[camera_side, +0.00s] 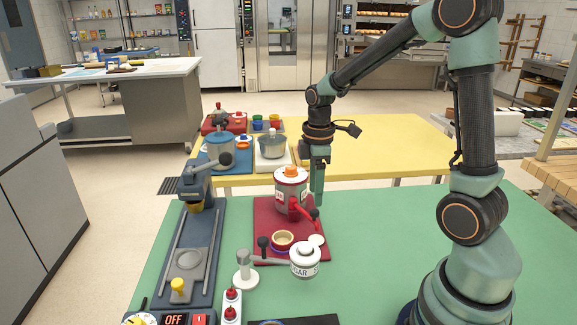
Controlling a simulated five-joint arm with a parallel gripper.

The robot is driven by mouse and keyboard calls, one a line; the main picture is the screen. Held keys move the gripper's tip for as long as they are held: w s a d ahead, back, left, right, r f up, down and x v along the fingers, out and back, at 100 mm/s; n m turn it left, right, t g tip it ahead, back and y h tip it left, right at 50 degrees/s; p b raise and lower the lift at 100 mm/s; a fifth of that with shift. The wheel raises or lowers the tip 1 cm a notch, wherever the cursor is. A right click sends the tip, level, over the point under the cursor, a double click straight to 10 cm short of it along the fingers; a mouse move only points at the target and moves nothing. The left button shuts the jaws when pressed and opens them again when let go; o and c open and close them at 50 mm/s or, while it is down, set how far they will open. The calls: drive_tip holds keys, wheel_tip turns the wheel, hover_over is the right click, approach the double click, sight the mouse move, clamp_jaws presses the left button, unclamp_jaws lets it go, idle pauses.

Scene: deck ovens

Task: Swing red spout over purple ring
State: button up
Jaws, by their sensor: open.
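The red spout (300,209) sticks out from the front of a white and red canister (291,184) with an orange top. It points toward the lower right, and a darker piece shows near its end. The purple ring (275,246) is on the red mat (264,214), in front of the canister and left of the spout's end, around or under a cream-coloured cup (283,238). The spout's end is not above the ring. My gripper (317,196) points down just right of the canister, behind the spout. It is open, and its fingers overlap in this view.
A long blue machine (190,245) lies at left. A blue pot (221,150) and grey pot (272,145) stand behind. The green table's right side (375,240) is clear.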

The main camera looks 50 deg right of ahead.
sight(315, 211)
drive_tip(key=shift+f, duration=2.6)
clamp_jaws()
